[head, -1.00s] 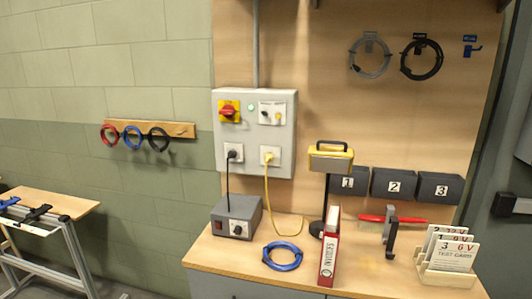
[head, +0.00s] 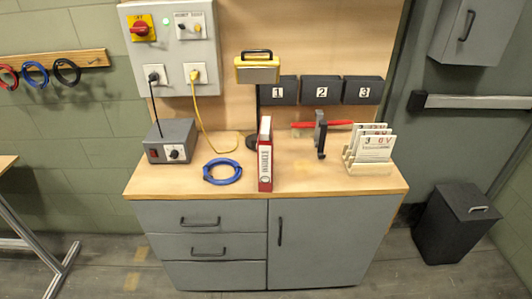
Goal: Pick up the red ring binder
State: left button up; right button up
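The red ring binder (head: 265,165) stands upright near the front edge of the wooden workbench top (head: 300,188) in the head view. Its white-labelled spine faces me. A blue cable coil lies just left of it, and a dark stand is behind it. Neither of my grippers shows in the head view, and nothing touches the binder from my side.
The blue coil (head: 222,171), a grey power box (head: 170,141), a yellow lamp (head: 257,68), a dark bracket (head: 321,135) and a card rack (head: 371,150) share the bench. Grey drawers (head: 200,222) are below. A dark bin (head: 455,222) stands right. Floor in front looks clear.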

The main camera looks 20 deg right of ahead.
aim_at(264, 146)
jog(key=i+j+z, duration=0.5)
jog(key=j, duration=0.2)
jog(key=i+j+z, duration=0.2)
jog(key=j, duration=0.2)
